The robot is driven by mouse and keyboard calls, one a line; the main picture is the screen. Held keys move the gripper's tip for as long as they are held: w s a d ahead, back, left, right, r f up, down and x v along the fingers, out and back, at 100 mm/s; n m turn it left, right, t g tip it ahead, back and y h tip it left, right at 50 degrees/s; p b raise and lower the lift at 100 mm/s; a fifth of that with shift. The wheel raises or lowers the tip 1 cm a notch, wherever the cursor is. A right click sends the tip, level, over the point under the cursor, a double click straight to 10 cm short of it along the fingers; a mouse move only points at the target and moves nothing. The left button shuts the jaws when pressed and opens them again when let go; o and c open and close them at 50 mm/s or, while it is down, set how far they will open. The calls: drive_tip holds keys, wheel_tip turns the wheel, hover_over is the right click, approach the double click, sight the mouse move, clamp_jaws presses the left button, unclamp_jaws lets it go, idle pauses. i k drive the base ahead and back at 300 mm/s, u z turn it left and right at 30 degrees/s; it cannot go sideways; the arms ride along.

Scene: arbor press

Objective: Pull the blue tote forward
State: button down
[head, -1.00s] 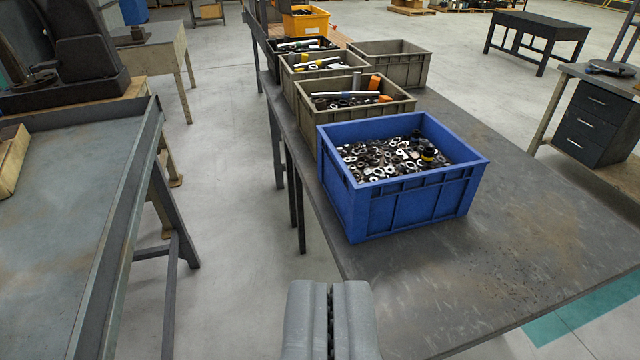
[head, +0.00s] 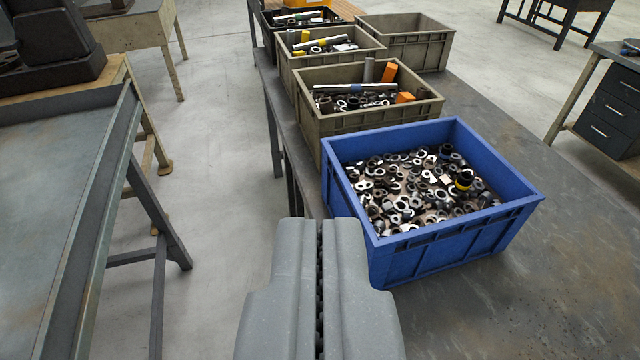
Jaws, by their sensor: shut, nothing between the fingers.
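The blue tote (head: 450,244) stands on the dark metal table (head: 520,310), right of the picture's middle. It is open at the top and holds many metal nuts and rings (head: 415,188) with a few dark and yellow fittings. My gripper (head: 320,228) is at the bottom middle, its two grey fingers shut together with nothing between them. Its tips appear just left of and in front of the tote's near left corner. I cannot tell whether they touch it. The gripper hides part of the table's left edge.
Olive-grey bins (head: 375,122) with tools and parts stand in a row behind the tote. An empty grey bin (head: 405,45) is at the back right. A workbench (head: 55,200) is on the left, with open floor (head: 215,160) between it and the table.

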sight(411, 212)
drive_tip(key=z, duration=0.05)
drive_tip(key=i, duration=0.85)
